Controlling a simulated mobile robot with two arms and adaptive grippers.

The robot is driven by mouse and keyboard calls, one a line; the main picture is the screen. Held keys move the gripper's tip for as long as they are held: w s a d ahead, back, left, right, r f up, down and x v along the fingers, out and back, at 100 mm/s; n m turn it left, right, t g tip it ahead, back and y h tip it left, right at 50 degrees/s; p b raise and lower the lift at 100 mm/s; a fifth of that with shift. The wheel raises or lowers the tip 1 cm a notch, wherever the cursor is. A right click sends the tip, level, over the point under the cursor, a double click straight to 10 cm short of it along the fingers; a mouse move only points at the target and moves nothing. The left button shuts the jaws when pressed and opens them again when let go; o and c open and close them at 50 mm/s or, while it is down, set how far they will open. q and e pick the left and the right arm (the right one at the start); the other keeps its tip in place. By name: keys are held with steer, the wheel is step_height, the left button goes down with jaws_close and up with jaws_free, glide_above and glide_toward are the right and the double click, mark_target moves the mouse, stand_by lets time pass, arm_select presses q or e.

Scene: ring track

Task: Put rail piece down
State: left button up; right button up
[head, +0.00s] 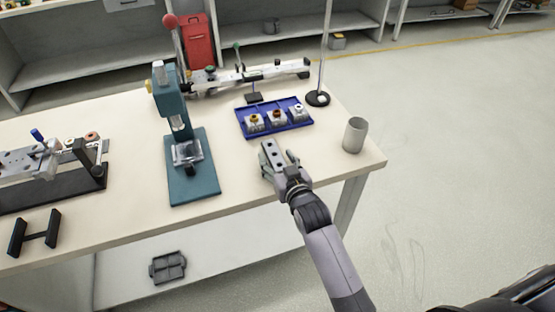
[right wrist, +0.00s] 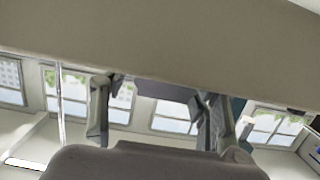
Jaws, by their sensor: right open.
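My left gripper is not in view.
The teal press (head: 190,185) stands left of the gripper. A blue tray (head: 262,133) with several ring parts lies behind it. A grey cup (head: 355,134) stands near the right corner. A long rail fixture (head: 285,70) is at the back. Bare table lies between the tray and cup.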

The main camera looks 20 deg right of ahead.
steer(key=shift+s+r, duration=0.1)
steer(key=s+r, duration=0.2)
steer(key=s, duration=0.9)
steer(key=shift+s+d+r, duration=0.2)
steer(key=shift+s, duration=0.05)
steer(key=shift+f, duration=0.1)
